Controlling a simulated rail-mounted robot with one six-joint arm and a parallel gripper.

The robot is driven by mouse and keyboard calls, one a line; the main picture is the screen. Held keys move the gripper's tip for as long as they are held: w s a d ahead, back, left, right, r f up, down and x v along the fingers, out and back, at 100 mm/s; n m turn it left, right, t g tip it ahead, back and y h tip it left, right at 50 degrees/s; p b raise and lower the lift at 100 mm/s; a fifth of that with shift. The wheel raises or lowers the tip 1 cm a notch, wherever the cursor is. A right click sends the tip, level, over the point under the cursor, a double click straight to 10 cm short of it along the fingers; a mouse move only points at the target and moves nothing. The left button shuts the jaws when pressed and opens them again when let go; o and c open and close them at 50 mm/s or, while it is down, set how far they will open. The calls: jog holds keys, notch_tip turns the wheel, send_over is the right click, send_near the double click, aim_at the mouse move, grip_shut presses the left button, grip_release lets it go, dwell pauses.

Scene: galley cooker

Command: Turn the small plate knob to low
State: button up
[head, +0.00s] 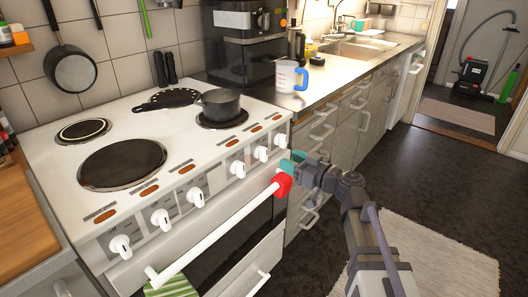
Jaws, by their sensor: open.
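The white cooker (186,150) has a slanted front panel with a row of several white knobs. These include a left-end knob (120,246), a middle knob (196,197) and a right-end knob (281,140). The panel markings are too small to read, so I cannot tell which is the small plate knob or its setting. A small plate (83,131) is at the back left, a large plate (122,164) at the front left. My gripper (286,174), with one red and one teal finger, is open by the oven handle's right end, below the right-end knob. Contact is unclear.
The white oven handle (220,229) runs below the knobs, with a green striped towel (172,287) at its left. A dark pot (220,104) stands on the right plate. A measuring jug (288,77) stands on the counter. Floor to the right is open.

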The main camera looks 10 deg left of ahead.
aim_at(261, 145)
jog(key=x, duration=1)
jog(key=shift+w+a, duration=0.15)
jog(key=shift+a, duration=0.1)
jog(key=c, duration=0.6)
jog(key=shift+o, duration=0.2)
jog(key=shift+f+m, duration=0.1)
jog(key=shift+m, duration=0.2)
jog(key=m, duration=0.3)
jog(key=shift+w+d, duration=0.25)
jog(key=shift+w, duration=0.05)
jog(key=m, duration=0.5)
jog(key=shift+w+d+f+b, duration=0.2)
jog(key=shift+w+f+b, duration=0.1)
jog(key=shift+w+b, duration=0.05)
